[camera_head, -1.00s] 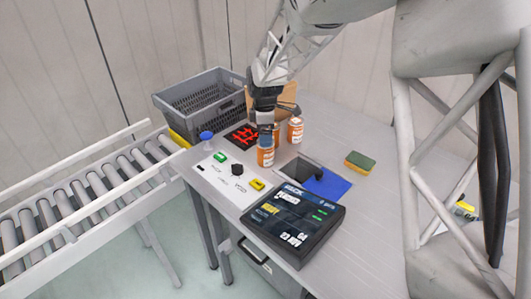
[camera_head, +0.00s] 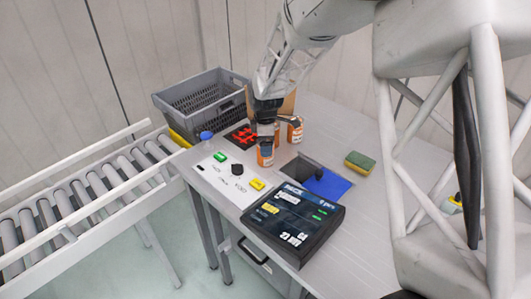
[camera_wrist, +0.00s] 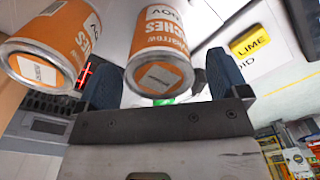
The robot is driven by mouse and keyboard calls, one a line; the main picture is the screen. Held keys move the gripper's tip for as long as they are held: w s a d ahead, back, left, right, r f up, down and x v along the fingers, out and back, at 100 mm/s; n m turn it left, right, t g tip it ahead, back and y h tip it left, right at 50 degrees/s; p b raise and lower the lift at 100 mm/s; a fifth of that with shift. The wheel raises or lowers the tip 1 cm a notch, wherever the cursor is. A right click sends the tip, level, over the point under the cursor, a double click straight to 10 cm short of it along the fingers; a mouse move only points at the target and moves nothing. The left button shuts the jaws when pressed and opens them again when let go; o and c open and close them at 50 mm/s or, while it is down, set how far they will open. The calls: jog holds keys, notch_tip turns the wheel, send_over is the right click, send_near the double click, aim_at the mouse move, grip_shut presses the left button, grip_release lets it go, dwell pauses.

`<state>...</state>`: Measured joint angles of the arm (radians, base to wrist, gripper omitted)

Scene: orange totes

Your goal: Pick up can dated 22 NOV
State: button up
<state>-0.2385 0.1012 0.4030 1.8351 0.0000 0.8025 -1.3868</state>
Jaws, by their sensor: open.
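My gripper (camera_head: 266,138) points down at the front orange-and-white can (camera_head: 265,158) on the table and overlaps its top in the head view. In the wrist view, my gripper (camera_wrist: 163,72) is open, with a blue finger on each side of an orange can (camera_wrist: 160,62) lettered "CHES". I cannot tell whether the fingers touch it. A second orange can (camera_wrist: 42,50) is beside it on the left, outside the fingers. Another can (camera_head: 295,130) stands behind and to the right in the head view. The small white labels on the can ends are too blurred to read as dates.
A grey crate (camera_head: 172,101) stands at the back left, by a roller conveyor (camera_head: 75,195). A cardboard box is partly hidden behind the gripper.

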aim_at(262, 162)
jog(key=shift+f, duration=1.7)
jog(key=c, duration=1.2)
